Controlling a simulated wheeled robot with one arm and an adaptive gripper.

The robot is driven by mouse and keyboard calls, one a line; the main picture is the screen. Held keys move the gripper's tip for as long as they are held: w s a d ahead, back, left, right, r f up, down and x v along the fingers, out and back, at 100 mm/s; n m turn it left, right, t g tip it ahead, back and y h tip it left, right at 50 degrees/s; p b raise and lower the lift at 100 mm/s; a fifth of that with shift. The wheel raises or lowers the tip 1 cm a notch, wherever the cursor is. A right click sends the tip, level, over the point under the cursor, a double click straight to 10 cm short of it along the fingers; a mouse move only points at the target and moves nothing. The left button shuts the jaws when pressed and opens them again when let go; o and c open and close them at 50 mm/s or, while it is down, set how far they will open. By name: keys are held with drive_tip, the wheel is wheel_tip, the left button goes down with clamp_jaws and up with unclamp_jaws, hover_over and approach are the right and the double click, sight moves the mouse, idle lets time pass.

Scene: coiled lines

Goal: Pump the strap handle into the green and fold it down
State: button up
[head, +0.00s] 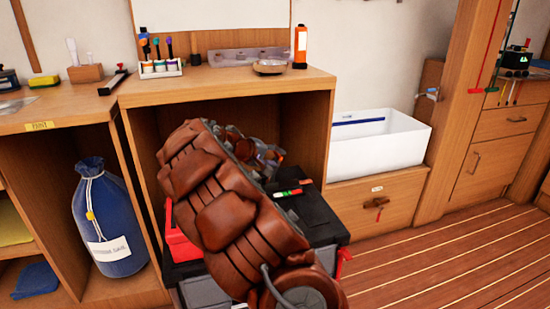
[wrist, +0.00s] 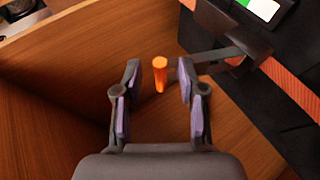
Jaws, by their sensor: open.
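The strap handle shows in the wrist view as an orange grip (wrist: 159,75) on a dark lever (wrist: 210,56). The lever runs right to a dark ratchet body (wrist: 240,48) on a black case with an orange strap (wrist: 292,88). My gripper (wrist: 158,78) is open, with the orange grip between its two purple-padded fingers, apart from both pads. A gauge with a green and a white field (wrist: 262,8) is cut off at the top. In the head view the gauge (head: 288,193) shows red, white and green on the black case (head: 318,212); my arm hides the handle.
Wooden cabinet walls (wrist: 45,75) stand close to the left of my gripper. A red box (head: 181,238) lies beside my arm. A blue bag (head: 105,222) fills the left bay. A white bin (head: 380,150) stands right. The plank floor (head: 440,270) at right is clear.

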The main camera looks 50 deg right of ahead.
drive_tip(key=v, duration=1.1)
drive_tip(key=shift+a+r, duration=0.2)
drive_tip(key=shift+a, duration=0.15)
